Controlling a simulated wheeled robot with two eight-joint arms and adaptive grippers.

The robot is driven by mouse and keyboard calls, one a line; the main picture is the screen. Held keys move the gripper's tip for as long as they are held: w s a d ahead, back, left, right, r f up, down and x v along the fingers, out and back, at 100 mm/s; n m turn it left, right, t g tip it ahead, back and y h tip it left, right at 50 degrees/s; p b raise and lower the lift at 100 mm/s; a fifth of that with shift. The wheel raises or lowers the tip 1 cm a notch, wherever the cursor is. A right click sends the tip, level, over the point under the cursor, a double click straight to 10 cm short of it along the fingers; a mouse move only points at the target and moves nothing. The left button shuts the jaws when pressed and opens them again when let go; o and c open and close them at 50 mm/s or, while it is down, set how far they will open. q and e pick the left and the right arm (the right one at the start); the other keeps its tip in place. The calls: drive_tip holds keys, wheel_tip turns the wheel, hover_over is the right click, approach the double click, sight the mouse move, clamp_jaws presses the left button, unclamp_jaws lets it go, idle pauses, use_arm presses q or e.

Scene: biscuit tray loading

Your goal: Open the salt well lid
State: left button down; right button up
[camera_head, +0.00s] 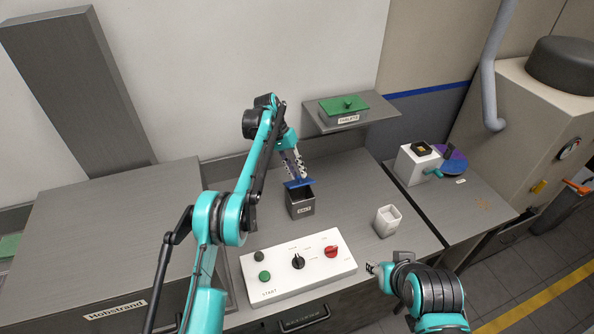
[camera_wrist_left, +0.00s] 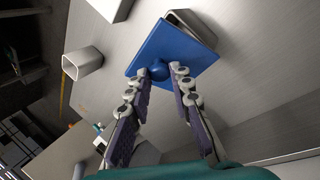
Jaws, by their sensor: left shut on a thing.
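The salt well (camera_head: 300,207) is a dark grey square box labelled SALT on the grey worktop. Its blue lid (camera_head: 298,184) is raised and tilted at the back of the box, and the dark inside shows in front of it. My left gripper (camera_head: 297,175) is shut on the lid's knob from above. In the left wrist view the fingers meet the round blue knob (camera_wrist_left: 157,70) of the lid, with part of the box (camera_wrist_left: 192,18) behind the lid. My right gripper (camera_head: 371,268) is low at the right, away from the well; its finger opening is too small to judge.
A white control panel (camera_head: 262,270) with knobs and buttons lies in front of the well. A white cup (camera_head: 388,221) stands to the right. A shelf (camera_head: 374,123) with a green-lidded box (camera_head: 345,105) is behind. A white machine (camera_head: 415,165) stands farther right.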

use_arm(q)
drive_tip(key=c, duration=1.3)
unclamp_jaws()
drive_tip(key=shift+c, duration=0.2)
use_arm(e)
drive_tip(key=shift+f, duration=0.1)
